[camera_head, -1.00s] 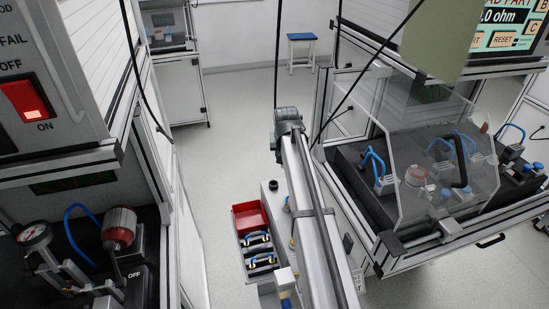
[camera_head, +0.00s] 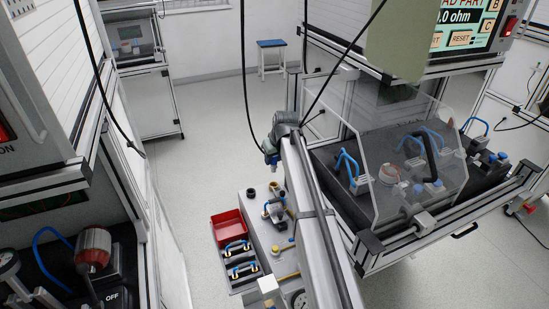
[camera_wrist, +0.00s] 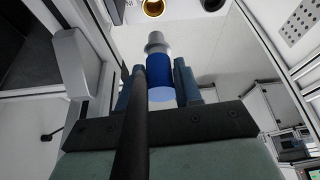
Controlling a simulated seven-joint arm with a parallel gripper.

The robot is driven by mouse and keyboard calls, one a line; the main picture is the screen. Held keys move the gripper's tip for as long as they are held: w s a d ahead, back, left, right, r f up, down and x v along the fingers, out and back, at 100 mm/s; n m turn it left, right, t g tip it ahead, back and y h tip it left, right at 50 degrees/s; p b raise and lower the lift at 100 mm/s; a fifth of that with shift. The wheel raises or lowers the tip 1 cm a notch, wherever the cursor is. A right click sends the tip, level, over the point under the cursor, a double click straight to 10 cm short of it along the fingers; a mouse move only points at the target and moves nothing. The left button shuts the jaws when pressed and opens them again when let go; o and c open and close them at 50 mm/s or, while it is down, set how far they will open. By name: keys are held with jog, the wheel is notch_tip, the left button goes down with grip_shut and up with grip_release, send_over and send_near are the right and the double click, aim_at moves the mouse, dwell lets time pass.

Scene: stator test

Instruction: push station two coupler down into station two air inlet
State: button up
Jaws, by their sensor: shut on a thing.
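My gripper (camera_wrist: 160,88) is shut on a blue coupler (camera_wrist: 160,76) with a grey metal tip. The tip points up in the wrist view, towards a brass-ringed opening (camera_wrist: 153,7) at the top edge; I cannot tell if this is the station two air inlet. The coupler and the opening look apart. In the head view, my gripper (camera_head: 271,157) is small at the far end of my arm, with a bit of blue at its tip. It hangs above the floor, beyond the grey bench with the red bin.
The red bin (camera_head: 228,226) and trays of blue-handled parts stand left of my arm. A clear guard (camera_head: 412,160) covers a fixture on the right. A left bench holds a motor (camera_head: 93,249). Black cables hang near my gripper. Open floor lies behind.

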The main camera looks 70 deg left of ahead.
jog(key=shift+f, duration=0.15)
jog(key=shift+f, duration=2.1)
jog(key=shift+f, duration=2.15)
dwell(0.3)
jog(key=o, duration=1.2)
jog(key=v, duration=1.4)
jog(key=shift+f, duration=0.1)
